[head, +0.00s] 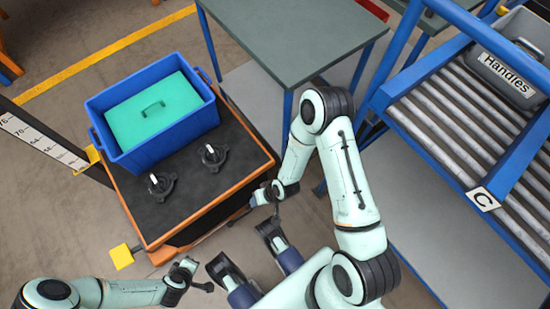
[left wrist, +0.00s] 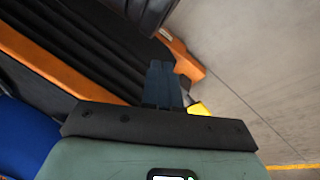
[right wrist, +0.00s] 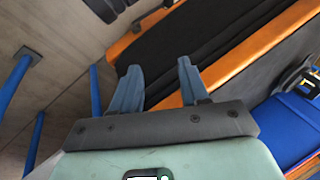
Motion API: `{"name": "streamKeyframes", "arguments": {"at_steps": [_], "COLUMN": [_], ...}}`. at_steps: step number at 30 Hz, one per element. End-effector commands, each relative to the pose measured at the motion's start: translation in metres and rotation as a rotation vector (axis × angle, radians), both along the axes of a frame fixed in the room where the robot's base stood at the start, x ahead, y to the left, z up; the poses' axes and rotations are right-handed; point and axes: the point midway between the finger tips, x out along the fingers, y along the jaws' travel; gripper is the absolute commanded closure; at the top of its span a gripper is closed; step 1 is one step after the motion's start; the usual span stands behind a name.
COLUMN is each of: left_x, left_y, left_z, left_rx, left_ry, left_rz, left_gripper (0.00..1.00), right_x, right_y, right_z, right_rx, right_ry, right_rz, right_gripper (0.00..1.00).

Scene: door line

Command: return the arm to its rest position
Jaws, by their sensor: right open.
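My right arm (head: 345,175) is bent at a raised elbow in the head view, its forearm reaching down to the near right side of the cart. My right gripper (right wrist: 158,78) is open and empty in the right wrist view, with a clear gap between its fingers. My left arm (head: 130,293) lies low along the bottom left of the head view, its hand short of the cart's near edge. My left gripper (left wrist: 163,75) has its fingers together with nothing visible between them.
An orange-edged cart (head: 215,185) holds a blue crate (head: 165,140) with a teal handled panel (head: 150,115), and two black handle parts (head: 160,185) (head: 212,156). A grey-green table (head: 290,35) stands behind my right elbow. A roller conveyor (head: 450,120) with a grey Handles bin (head: 505,65) is at right.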

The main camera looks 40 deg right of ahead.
Motion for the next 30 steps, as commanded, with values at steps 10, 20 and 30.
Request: {"name": "streamKeyframes", "arguments": {"at_steps": [10, 20, 30], "left_x": [0.000, -0.016, -0.077], "left_y": [0.000, -0.007, -0.036], "left_z": [0.000, 0.031, 0.143], "left_rx": [0.000, -0.018, -0.099], "left_ry": [0.001, 0.035, 0.218], "left_rz": [0.000, -0.014, -0.086], "left_gripper": [1.00, 1.00, 1.00], "right_x": [-0.040, -0.054, -0.115], "right_y": [-0.036, -0.029, 0.001], "right_z": [-0.016, 0.015, 0.128], "right_rx": [-0.116, -0.098, -0.025], "right_ry": [0.018, 0.052, 0.236], "right_rz": [-0.094, -0.077, 0.005], "right_gripper": [0.55, 0.55, 0.55]}}
